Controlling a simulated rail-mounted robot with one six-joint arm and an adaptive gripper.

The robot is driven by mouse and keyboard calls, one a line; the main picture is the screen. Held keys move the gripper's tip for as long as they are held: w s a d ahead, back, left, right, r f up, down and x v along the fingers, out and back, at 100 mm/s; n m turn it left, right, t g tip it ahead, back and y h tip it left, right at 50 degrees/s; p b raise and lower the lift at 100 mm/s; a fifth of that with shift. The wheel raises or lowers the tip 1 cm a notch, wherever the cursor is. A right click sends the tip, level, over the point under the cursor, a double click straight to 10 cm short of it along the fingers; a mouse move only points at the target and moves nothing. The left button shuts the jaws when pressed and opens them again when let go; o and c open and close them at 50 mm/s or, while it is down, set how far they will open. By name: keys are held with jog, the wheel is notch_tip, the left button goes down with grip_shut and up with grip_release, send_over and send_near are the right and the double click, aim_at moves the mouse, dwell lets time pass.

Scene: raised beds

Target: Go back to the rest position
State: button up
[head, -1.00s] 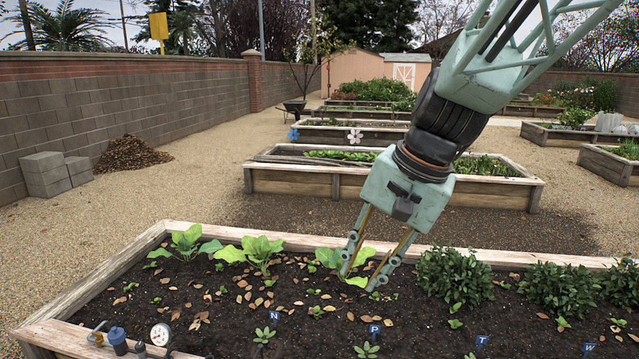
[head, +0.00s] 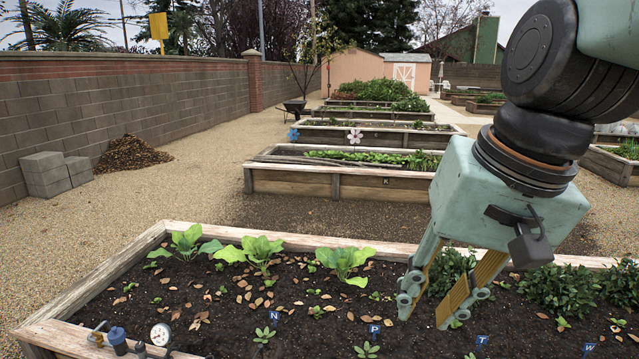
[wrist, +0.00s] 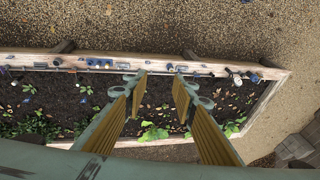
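The near raised bed (head: 110,290) has a pale wooden rim and dark soil.
Leafy plants (head: 255,250) and bushy green plants (head: 565,292) grow along the bed's far side. A pressure gauge (head: 161,334) sits at the front left corner. Another raised bed (head: 290,183) stands behind.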

jog(key=s+d+n+h, duration=0.1)
jog(key=s+d, duration=0.4)
jog(key=s, duration=0.7)
jog(key=shift+s+d+n+t+h, duration=0.3)
jog(key=shift+s+d+n+t, duration=0.1)
jog(key=shift+n, duration=0.3)
jog(key=shift+w, duration=0.1)
dwell(1.5)
